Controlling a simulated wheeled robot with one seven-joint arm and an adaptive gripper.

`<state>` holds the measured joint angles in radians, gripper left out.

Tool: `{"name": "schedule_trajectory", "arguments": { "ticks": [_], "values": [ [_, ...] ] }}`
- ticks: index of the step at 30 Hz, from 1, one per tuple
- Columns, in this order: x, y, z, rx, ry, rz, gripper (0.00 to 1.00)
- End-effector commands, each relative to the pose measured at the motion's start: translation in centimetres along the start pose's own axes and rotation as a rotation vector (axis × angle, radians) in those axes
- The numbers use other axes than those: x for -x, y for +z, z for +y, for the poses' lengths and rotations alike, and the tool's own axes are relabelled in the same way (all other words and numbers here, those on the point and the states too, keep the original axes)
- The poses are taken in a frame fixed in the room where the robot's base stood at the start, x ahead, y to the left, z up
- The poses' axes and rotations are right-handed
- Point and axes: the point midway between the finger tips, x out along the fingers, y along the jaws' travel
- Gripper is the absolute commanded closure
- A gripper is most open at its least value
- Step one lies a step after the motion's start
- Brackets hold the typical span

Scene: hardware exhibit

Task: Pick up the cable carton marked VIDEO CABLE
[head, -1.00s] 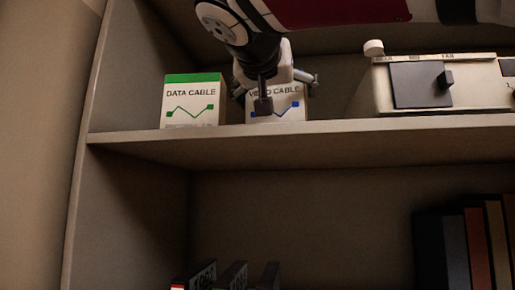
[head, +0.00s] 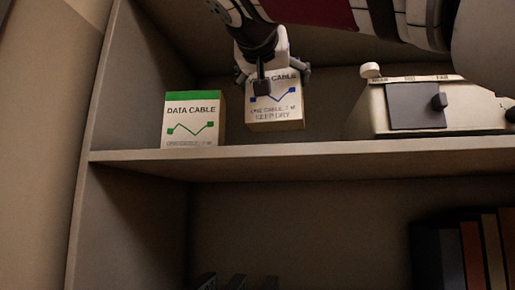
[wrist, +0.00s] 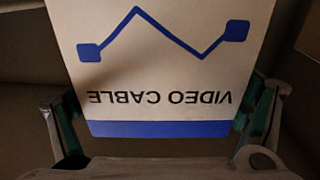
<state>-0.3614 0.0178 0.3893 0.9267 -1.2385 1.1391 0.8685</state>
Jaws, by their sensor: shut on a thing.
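The VIDEO CABLE carton (head: 276,114) is white with a blue zigzag line, and it hangs above the shelf, apart from it and tilted a little. My gripper (head: 262,84) is shut on its upper part and hides some of its label in the head view. In the wrist view the VIDEO CABLE carton (wrist: 165,60) fills the middle, its lettering upside down and a blue band at its top edge. The fingers of my gripper (wrist: 160,118) lie along its left and right sides.
A DATA CABLE carton (head: 192,120) with a green top stands on the shelf (head: 300,156) to the left. A beige device (head: 440,105) with a dark panel and knob stands to the right. A shelf wall is at the left; books (head: 470,250) stand below.

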Motion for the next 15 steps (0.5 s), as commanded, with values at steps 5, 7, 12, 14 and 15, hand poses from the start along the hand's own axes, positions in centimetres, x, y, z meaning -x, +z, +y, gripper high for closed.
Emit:
{"name": "schedule_trajectory", "arguments": {
  "ticks": [5,7,12,14,15],
  "values": [
    [0.4,-4.5,0.0,-0.004,-0.002,0.0,0.45],
    [0.4,-6.1,0.0,-0.002,-0.002,-0.001,0.45],
    [0.5,-8.8,0.1,-0.002,-0.001,-0.001,0.45],
    [0.5,-9.6,0.1,-0.001,-0.001,-0.001,0.45],
    [0.4,-9.9,0.1,0.0,0.0,-0.001,0.45]
  ]
}}
